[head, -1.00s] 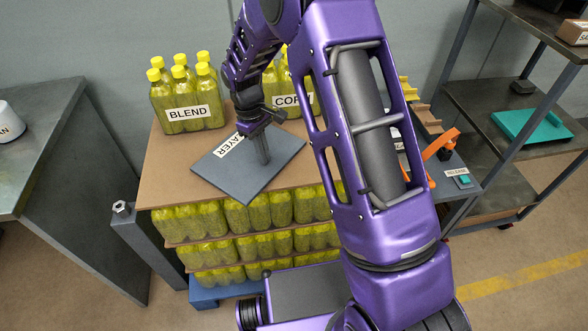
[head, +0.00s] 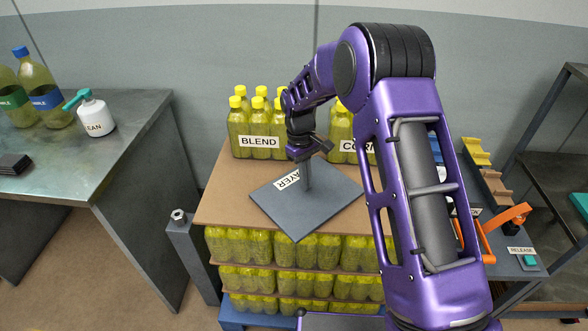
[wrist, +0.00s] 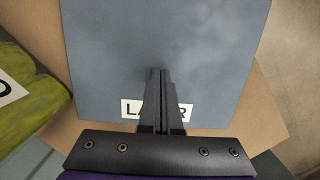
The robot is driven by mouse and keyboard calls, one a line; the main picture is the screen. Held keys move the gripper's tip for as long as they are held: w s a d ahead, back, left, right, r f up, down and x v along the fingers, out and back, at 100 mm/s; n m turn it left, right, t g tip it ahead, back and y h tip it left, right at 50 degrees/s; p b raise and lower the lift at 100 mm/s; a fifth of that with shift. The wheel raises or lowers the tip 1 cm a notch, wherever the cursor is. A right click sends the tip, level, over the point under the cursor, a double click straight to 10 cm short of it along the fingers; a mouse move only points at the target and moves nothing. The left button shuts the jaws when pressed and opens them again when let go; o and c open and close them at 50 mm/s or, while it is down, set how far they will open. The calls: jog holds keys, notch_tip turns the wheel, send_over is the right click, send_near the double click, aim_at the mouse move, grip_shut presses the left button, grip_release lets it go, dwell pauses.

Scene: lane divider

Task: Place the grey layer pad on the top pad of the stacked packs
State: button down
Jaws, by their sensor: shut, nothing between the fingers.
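The grey layer pad (head: 322,208), with a white label reading partly "AYER", lies on the brown top pad (head: 216,200) of the stacked packs, turned at an angle to it. In the wrist view the layer pad (wrist: 215,60) fills most of the picture. My gripper (head: 308,188) points down over the pad near its label. In the wrist view its fingers (wrist: 160,75) are together with nothing between them; whether the tips touch the pad I cannot tell. Bottle packs (head: 320,252) stand in layers under the top pad.
A "BLEND" pack (head: 258,128) and a partly hidden second pack (head: 342,130) stand at the back of the top pad. A metal table (head: 110,150) is at left, a grey post (head: 188,250) beside the stack. An orange clamp-like part (head: 505,218) and "RELEASE" button (head: 530,260) are at right.

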aim_at(294, 179)
jog(key=w+a, duration=0.4)
jog(key=shift+w, duration=0.1)
dwell(0.5)
